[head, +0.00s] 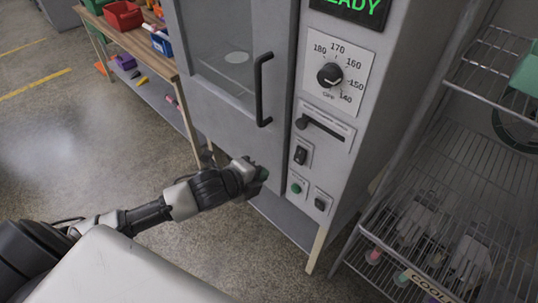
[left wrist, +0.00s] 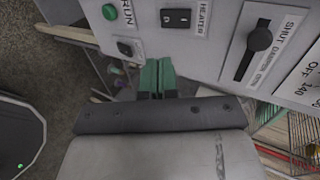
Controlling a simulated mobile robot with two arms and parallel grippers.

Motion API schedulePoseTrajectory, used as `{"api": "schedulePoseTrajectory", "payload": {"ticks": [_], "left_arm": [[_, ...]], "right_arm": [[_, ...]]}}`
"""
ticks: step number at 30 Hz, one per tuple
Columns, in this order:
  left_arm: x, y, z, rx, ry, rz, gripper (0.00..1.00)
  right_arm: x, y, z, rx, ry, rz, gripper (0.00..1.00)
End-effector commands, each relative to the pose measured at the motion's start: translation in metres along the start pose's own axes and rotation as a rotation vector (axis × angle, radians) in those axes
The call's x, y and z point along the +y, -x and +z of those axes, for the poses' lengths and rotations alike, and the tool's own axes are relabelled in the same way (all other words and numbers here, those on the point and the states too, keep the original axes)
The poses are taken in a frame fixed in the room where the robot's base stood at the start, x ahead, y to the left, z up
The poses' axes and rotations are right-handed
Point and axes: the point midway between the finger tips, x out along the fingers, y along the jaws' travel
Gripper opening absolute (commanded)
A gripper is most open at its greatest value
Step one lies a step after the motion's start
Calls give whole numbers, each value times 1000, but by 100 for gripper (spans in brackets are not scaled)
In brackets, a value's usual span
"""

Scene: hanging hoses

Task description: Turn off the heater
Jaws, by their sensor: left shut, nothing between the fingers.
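The heater switch (head: 300,155) is a black rocker on a white plate on the grey oven's front panel. In the left wrist view the switch (left wrist: 176,18) is beside the label HEATER. Its exact rocker position is too small to tell. My left gripper (head: 262,173) is in front of the oven, to the left of the switch and a little lower in the head view. Its green fingers (left wrist: 157,76) are closed together with nothing between them. In the left wrist view they point towards the panel, below the heater switch, apart from it in the picture. My right gripper is not in view.
Near the switch are a green RUN button (head: 296,188), another black switch (head: 320,204), the black damper slider (head: 322,127) and the temperature dial (head: 330,75). The oven door handle (head: 262,90) projects above my gripper. A wire rack (head: 450,170) stands at right, a bench (head: 150,55) at left.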

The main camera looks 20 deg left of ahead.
Motion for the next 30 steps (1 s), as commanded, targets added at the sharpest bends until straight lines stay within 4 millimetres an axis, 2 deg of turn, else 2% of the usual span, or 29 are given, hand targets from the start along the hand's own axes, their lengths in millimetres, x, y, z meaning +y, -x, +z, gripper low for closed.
{"api": "schedulePoseTrajectory", "payload": {"ticks": [5,12,17,20,30], "left_arm": [[-2,-5,-8,15,-12,-12,0],[-2,-4,-8,14,-12,-12,0],[-3,-11,-8,14,-9,-13,0],[-4,-23,-8,14,-7,-13,0],[-5,-87,-9,13,-7,-11,0]], "right_arm": [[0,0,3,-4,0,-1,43],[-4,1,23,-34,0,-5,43],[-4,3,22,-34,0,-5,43],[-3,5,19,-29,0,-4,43],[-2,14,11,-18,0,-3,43]]}}
